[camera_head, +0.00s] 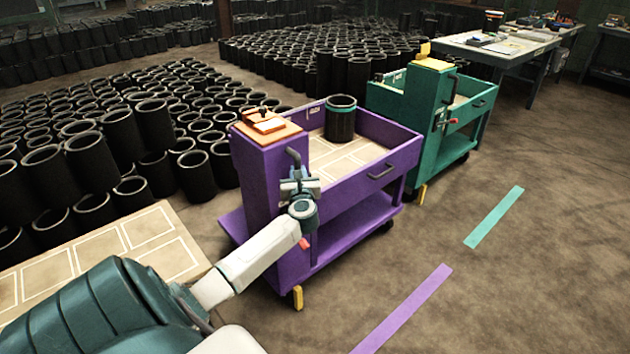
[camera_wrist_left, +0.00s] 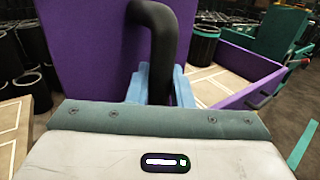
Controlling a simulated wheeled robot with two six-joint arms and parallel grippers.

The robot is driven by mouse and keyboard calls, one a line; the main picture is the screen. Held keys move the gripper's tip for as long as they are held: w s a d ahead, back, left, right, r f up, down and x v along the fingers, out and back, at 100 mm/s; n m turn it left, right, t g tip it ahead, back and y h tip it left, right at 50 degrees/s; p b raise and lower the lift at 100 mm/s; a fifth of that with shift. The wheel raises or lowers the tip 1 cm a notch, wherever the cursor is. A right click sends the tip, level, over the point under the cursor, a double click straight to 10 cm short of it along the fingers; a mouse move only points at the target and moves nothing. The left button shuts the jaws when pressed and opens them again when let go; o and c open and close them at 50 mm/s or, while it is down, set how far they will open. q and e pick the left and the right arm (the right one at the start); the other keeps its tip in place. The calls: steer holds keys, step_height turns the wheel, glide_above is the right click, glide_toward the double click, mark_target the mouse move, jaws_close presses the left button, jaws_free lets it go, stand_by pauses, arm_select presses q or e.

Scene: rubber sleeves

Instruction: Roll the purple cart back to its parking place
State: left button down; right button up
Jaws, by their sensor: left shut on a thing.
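The purple cart (camera_head: 345,245) stands in the middle of the head view, with a tall post at its near left and a lower shelf. A black sleeve (camera_head: 340,120) with a teal band stands in its top tray. My left gripper (camera_head: 295,182) is at the post's black handle (camera_head: 293,157) and shut on it. In the left wrist view the handle (camera_wrist_left: 155,50) rises from between the blue fingers (camera_wrist_left: 155,84), in front of the purple post (camera_wrist_left: 85,50). A purple floor stripe (camera_head: 405,312) lies to the right of the cart. My right gripper is not in view.
A green cart (camera_head: 430,115) stands just behind the purple one, with a teal floor stripe (camera_head: 494,217) to its right. Many black sleeves (camera_head: 160,125) crowd the floor at left and behind. A pale board (camera_head: 110,250) with outlined squares lies at lower left. Floor at right is clear.

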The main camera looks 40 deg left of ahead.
mark_target(287, 166)
arm_select(q)
steer(key=a, duration=0.5)
steer(key=shift+w+a, duration=0.25)
steer(key=shift+a, duration=0.4)
steer(key=shift+r, duration=0.15)
